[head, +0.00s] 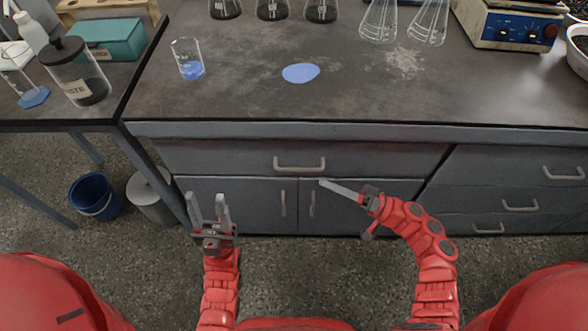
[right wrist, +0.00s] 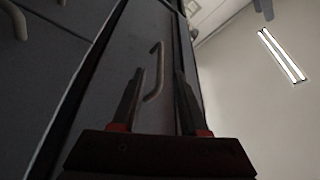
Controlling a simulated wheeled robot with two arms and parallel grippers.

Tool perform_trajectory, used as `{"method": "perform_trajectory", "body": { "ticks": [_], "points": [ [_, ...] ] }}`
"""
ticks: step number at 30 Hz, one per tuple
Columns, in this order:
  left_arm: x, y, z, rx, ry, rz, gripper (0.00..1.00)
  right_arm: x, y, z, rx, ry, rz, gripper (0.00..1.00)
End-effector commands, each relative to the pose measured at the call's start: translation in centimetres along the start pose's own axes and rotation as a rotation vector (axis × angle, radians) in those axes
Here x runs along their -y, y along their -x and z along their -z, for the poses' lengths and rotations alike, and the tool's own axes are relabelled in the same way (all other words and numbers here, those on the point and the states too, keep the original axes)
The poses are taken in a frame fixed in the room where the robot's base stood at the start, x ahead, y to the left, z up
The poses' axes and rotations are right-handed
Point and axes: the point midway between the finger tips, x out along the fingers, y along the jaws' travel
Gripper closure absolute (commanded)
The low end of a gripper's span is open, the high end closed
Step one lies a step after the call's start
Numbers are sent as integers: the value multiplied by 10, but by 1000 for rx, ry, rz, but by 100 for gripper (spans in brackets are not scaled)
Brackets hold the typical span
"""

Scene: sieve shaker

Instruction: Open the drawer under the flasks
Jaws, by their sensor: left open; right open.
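The wide grey drawer (head: 390,160) is closed in the cabinet under the bench top, with a pale bar handle (head: 300,164) at its middle. Several flasks (head: 272,10) stand on the bench above, at the back. My right gripper (head: 324,184) is open just below and in front of the handle's right end in the head view. In the right wrist view a bar handle (right wrist: 154,72) shows between and beyond the open fingers (right wrist: 160,85); I cannot tell whether they touch it. My left gripper (head: 208,207) is open and empty in front of the left cupboard door.
Two cupboard doors (head: 240,192) with upright handles are below the drawer. Smaller drawers (head: 515,200) are at the right. A beaker (head: 188,60) and a blue disc (head: 301,73) rest on the bench. A blue bucket (head: 95,197) and a grey bin (head: 152,198) stand at the left.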

Motion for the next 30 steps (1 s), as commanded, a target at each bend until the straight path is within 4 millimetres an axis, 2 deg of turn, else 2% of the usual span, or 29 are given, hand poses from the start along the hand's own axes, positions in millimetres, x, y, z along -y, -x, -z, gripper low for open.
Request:
{"method": "perform_trajectory", "body": {
  "ticks": [6, 13, 18, 26, 30],
  "points": [
    [0, 10, -2, 0, 0, 0, 50, 1, -52, -1, 2, 5, 8, 56],
    [-1, 16, -3, 0, 0, 0, 50, 0, -89, 0, -1, 3, 5, 56],
    [-1, 17, -3, 0, 0, 0, 50, 1, -100, 1, -2, 4, 3, 56],
    [-1, 17, -3, 0, 0, 0, 50, 1, -101, 1, -2, 3, 2, 56],
    [-1, 17, -3, 0, 0, 0, 50, 1, -101, 1, -2, 3, 2, 80]
  ]
}}
